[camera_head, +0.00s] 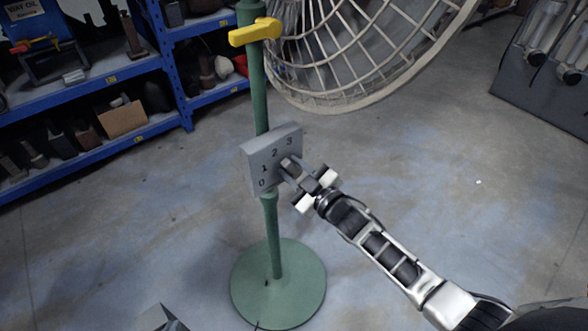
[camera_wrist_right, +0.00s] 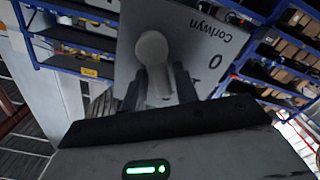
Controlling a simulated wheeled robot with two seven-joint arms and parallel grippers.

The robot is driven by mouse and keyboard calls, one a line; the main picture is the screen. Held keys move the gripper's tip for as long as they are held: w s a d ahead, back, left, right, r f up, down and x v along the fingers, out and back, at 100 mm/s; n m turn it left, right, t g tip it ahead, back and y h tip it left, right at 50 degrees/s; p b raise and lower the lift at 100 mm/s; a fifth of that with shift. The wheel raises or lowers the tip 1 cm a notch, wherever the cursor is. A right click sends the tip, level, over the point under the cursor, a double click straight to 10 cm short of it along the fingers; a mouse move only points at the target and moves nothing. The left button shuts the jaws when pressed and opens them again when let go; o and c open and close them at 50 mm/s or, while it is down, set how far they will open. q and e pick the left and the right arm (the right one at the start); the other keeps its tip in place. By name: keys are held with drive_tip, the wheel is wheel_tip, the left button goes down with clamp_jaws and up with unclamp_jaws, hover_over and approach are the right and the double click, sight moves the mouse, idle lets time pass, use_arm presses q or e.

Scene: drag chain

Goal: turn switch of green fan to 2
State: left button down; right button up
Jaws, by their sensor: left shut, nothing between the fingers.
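The green fan's stand has a green pole (camera_head: 258,95) and a round base (camera_head: 278,285) in the head view. A grey switch box (camera_head: 258,152) on the pole carries the numbers 0, 1, 2 and 3. My right gripper (camera_head: 287,168) is at the front of the box. In the right wrist view its two dark fingers (camera_wrist_right: 158,90) stand on either side of the switch's grey knob (camera_wrist_right: 152,47). I cannot tell whether they grip it. The gripper hides the knob's setting in the head view. My left gripper (camera_head: 165,318) shows only partly at the bottom edge, shut and empty.
The fan's pale wire cage (camera_head: 365,95) hangs above and right of the box. A yellow clamp handle (camera_head: 255,32) sticks out from the upper pole. Blue shelves (camera_head: 150,65) with parts stand at the back left. The floor around the base is mostly clear.

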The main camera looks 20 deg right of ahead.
drive_tip(key=shift+o, duration=0.5)
drive_tip(key=v, duration=1.6)
drive_tip(key=s+a+f+m+g+h, duration=0.3)
drive_tip(key=s+a+f+m+g, duration=0.3)
drive_tip(key=s, duration=0.4)
drive_tip(key=shift+a+f+m+g, duration=0.25)
drive_tip(key=shift+a+m, duration=0.45)
drive_tip(key=shift+a, duration=0.4)
